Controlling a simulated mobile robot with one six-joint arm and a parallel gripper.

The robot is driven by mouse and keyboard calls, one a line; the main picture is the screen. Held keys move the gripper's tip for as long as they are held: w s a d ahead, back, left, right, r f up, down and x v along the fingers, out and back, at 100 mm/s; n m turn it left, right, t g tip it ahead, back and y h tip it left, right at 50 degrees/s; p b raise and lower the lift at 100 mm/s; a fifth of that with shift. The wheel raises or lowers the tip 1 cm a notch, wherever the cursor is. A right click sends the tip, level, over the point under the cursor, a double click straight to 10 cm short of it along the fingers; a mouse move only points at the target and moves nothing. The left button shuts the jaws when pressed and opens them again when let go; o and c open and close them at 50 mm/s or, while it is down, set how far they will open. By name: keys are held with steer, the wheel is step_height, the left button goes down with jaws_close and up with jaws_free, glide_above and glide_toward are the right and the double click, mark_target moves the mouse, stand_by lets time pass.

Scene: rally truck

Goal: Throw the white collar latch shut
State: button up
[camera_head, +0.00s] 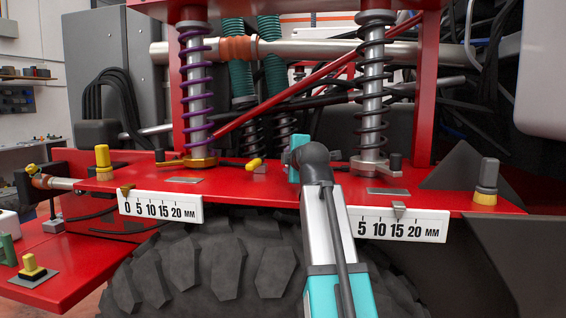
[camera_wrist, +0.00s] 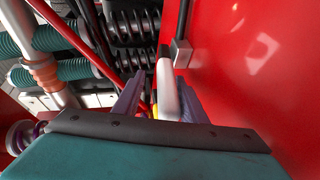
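The white latch handle (camera_wrist: 167,88) shows in the wrist view as a rounded white lever pointing toward the camera. My gripper (camera_wrist: 160,84) has its two purple-grey fingers on either side of it. The fingers stand apart, with a gap left of the handle; whether the right finger touches it I cannot tell. In the head view, my gripper (camera_head: 297,146) is a small teal part above the red deck, between the two spring shocks and mostly behind my wrist. I cannot make out the white handle there.
A purple-spring shock (camera_head: 196,95) with a yellow lever (camera_head: 253,164) stands left. A dark-spring shock (camera_head: 373,95) stands right. Millimetre scales (camera_head: 160,206) hang on the red deck edge (camera_head: 240,187).

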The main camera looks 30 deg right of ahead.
steer(key=b+v, duration=0.1)
steer(key=v, duration=1.2)
steer(key=shift+s+a+b, duration=0.1)
steer(key=shift+s+b, duration=0.3)
stand_by(0.4)
